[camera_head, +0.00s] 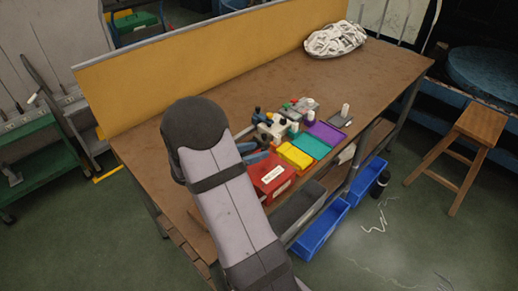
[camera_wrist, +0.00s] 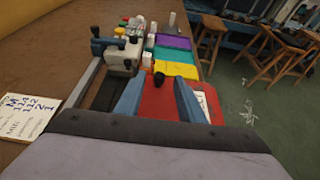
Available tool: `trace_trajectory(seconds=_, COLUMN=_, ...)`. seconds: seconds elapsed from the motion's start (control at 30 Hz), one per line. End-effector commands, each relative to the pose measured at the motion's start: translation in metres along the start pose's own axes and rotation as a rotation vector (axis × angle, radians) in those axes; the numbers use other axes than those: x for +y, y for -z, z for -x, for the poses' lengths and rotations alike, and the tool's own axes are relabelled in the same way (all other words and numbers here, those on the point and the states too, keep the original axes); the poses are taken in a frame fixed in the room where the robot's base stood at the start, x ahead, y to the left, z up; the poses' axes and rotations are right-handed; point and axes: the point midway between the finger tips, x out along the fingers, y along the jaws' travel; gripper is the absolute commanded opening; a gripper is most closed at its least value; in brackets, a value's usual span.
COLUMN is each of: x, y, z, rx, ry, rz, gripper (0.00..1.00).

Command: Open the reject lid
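A red box (camera_head: 272,182) with a white label sits at the table's front edge; I take it as the reject box. Its flat red top (camera_wrist: 160,106) shows between my fingers in the wrist view and appears closed. A small black knob (camera_wrist: 158,79) stands at the far end of that red top. My gripper (camera_wrist: 158,86) is open, with its two blue-grey fingers apart over the red top and the knob just ahead between their tips. In the head view my arm hides part of the gripper (camera_head: 254,153) and the box's left side. Contact with the knob cannot be told.
Yellow (camera_head: 295,155), teal (camera_head: 310,146) and purple (camera_head: 326,131) trays lie beyond the red box. A grey-and-blue device (camera_wrist: 118,53) stands close on the left. A written card (camera_wrist: 25,117) lies left. A white pile (camera_head: 335,39) is at the back; the table's middle is clear.

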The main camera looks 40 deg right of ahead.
Motion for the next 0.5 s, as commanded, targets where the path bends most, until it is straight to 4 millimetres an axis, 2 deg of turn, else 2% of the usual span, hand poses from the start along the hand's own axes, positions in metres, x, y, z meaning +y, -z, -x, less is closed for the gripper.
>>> trace_trajectory(seconds=0.2, x=0.0, y=-0.001, z=-0.018, rx=-0.001, ry=0.0, rz=-0.002, gripper=0.35)
trace_trajectory(seconds=0.5, x=0.0, y=0.0, z=-0.022, rx=0.0, ry=-0.001, rz=-0.001, gripper=0.35)
